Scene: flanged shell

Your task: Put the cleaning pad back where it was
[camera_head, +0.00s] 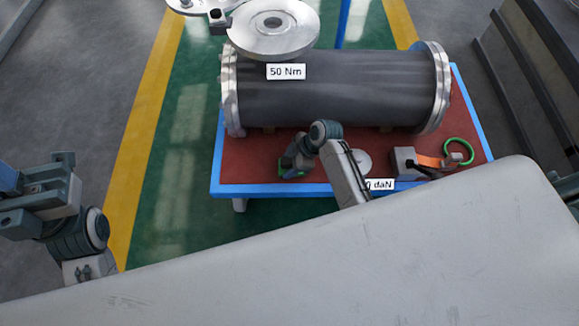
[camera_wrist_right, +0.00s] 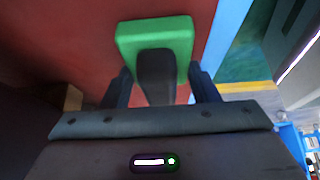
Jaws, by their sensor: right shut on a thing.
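The cleaning pad (camera_wrist_right: 128,40) is a green block with a dark handle (camera_wrist_right: 155,72). My right gripper (camera_wrist_right: 161,88) is shut on that handle, with one finger on each side. In the head view the right gripper (camera_head: 294,165) points down over the red tabletop's front left part. A little green of the pad (camera_head: 291,175) shows under it. I cannot tell whether the pad touches the tabletop. My left gripper (camera_head: 12,190) is at the left edge, away from the table and partly cut off. Its jaws do not show clearly.
A dark flanged shell (camera_head: 340,88) lies across the blue-edged red table (camera_head: 250,166). A round metal cover (camera_head: 272,30) hangs over its left end. A tool with an orange part (camera_head: 429,161) and a green ring (camera_head: 459,151) are at the right. A pale disc (camera_head: 361,160) sits beside my right forearm.

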